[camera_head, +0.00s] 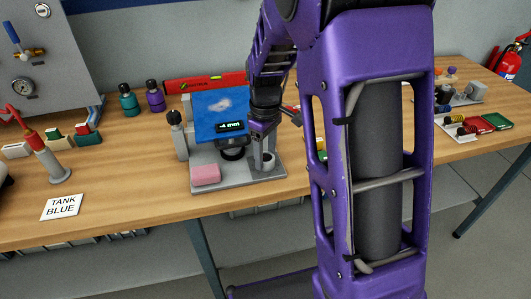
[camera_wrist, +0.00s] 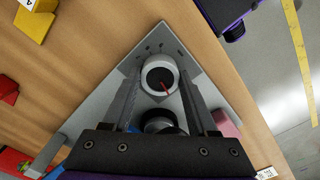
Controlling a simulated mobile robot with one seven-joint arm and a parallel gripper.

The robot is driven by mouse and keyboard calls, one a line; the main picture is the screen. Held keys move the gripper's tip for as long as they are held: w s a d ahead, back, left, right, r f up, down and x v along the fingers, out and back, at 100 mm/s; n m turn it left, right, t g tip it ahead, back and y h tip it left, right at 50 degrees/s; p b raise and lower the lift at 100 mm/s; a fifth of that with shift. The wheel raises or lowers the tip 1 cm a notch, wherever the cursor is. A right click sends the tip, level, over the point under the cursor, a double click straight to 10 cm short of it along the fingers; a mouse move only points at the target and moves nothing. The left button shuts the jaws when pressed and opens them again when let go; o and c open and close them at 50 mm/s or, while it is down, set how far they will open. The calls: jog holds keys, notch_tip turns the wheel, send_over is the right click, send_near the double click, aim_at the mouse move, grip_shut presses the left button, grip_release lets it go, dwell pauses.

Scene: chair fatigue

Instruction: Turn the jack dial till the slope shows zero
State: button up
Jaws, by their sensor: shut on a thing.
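The jack dial (camera_wrist: 160,77) is a pale round knob with a dark top and a red pointer line, in the upper middle of the wrist view. My gripper (camera_wrist: 158,84) has one finger on each side of it and is shut on it. In the head view, my gripper (camera_head: 263,135) comes down from above onto the right part of a grey base plate (camera_head: 240,190). A tilted blue panel (camera_head: 212,107) stands on the plate. A small black display (camera_head: 231,127) at its lower edge shows white characters too small to read surely.
A pink block (camera_head: 205,174) lies on the plate's front left. Teal (camera_head: 128,100) and purple (camera_head: 155,96) bottles and a red level (camera_head: 205,83) stand behind. A "TANK BLUE" card (camera_head: 62,206) lies front left. My arm hides much of the bench's right half.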

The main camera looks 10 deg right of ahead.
jog(key=c, duration=0.4)
jog(key=m+p, duration=0.1)
jog(key=m, duration=0.2)
jog(key=shift+m+p, duration=0.55)
jog(key=shift+m, duration=1.55)
jog(key=o, duration=1.4)
